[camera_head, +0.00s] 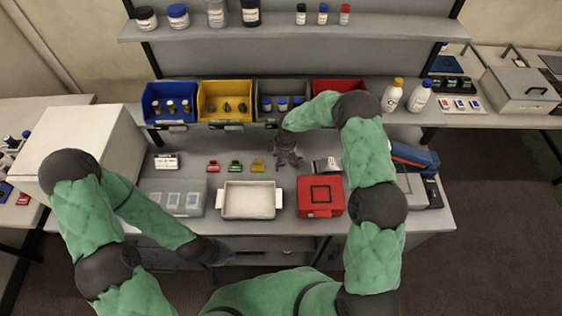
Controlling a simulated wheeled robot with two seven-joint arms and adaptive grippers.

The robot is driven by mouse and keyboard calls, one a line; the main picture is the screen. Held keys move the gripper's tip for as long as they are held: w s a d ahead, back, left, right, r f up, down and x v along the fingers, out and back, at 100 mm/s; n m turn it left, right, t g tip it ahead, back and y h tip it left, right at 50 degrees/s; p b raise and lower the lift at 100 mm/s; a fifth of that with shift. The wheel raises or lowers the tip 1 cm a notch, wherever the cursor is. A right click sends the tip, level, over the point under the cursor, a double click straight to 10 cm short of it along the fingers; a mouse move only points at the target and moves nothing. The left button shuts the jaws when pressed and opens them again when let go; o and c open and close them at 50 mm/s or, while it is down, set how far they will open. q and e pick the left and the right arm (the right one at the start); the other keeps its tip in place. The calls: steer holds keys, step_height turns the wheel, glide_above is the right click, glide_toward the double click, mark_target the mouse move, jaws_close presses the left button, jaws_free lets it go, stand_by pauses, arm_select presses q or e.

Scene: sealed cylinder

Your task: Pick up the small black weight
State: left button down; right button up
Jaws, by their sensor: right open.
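The yellow bin (224,119) at the back of the bench holds several small dark pieces (227,107). They may be weights, but they are too small to tell. I cannot pick out a small black weight with certainty elsewhere. My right gripper (287,162) points down, open, over the bench between the bins and the white tray (248,214). The bench right under its fingers is partly hidden. My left gripper (222,254) is low at the bench's front edge, left of the middle. Its fingers are too dark to read.
Blue (169,120), grey (279,118) and red (339,85) bins flank the yellow one. Small red, green and yellow pieces (234,166) lie left of my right gripper. A red box (320,210) stands right of the tray. Two white bottles (391,95) stand at the back right.

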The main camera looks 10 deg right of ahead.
jaws_close()
steer(key=shift+r, duration=0.15)
